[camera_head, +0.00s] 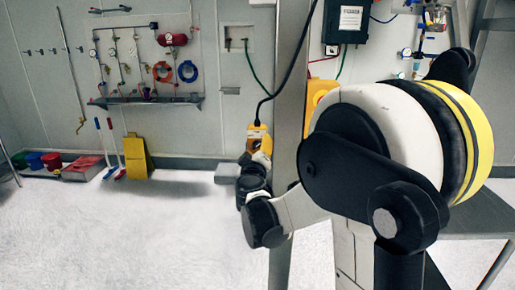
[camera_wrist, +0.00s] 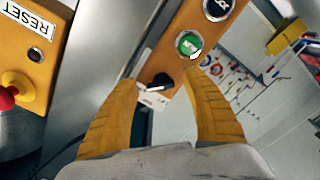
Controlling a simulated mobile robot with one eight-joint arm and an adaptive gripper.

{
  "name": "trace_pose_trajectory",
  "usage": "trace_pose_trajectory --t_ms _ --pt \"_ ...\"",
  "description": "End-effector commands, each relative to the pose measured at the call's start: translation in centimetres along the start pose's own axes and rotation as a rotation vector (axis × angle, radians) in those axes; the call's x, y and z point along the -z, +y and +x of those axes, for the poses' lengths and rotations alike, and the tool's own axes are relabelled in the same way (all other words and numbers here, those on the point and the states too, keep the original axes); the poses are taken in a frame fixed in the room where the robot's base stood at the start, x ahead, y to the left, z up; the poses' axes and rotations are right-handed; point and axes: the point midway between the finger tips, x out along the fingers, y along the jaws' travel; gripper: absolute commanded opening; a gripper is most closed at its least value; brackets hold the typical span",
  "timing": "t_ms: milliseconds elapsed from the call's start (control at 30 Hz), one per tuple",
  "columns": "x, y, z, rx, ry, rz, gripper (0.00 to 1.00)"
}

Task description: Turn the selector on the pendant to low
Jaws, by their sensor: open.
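The pendant is an orange-yellow box (camera_wrist: 175,48), crossing the upper middle of the wrist view. It also shows in the head view (camera_head: 258,136), hanging on a black cable beside the metal post. Its selector (camera_wrist: 161,81) is a small black knob with a white mark beside it, below a green button (camera_wrist: 189,43). I cannot read the selector's setting. My gripper (camera_wrist: 159,77) has two yellow fingers spread apart, one on each side of the selector, with nothing held. I cannot tell whether either finger touches the knob. In the head view my arm hides much of the gripper.
A metal post (camera_head: 291,100) stands right beside the pendant. The floor (camera_head: 130,230) at left is clear.

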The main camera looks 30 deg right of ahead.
Motion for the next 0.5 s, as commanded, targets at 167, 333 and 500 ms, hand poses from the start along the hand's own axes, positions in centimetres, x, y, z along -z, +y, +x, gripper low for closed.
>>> trace_pose_trajectory --t_ms 167,333,500 --pt "0.1 0.0 -1.8 0.002 0.001 0.000 0.57" --pt "0.1 -0.1 -5.6 0.002 0.002 0.000 0.57" --pt "0.0 0.0 -9.2 0.002 0.002 0.000 0.57"
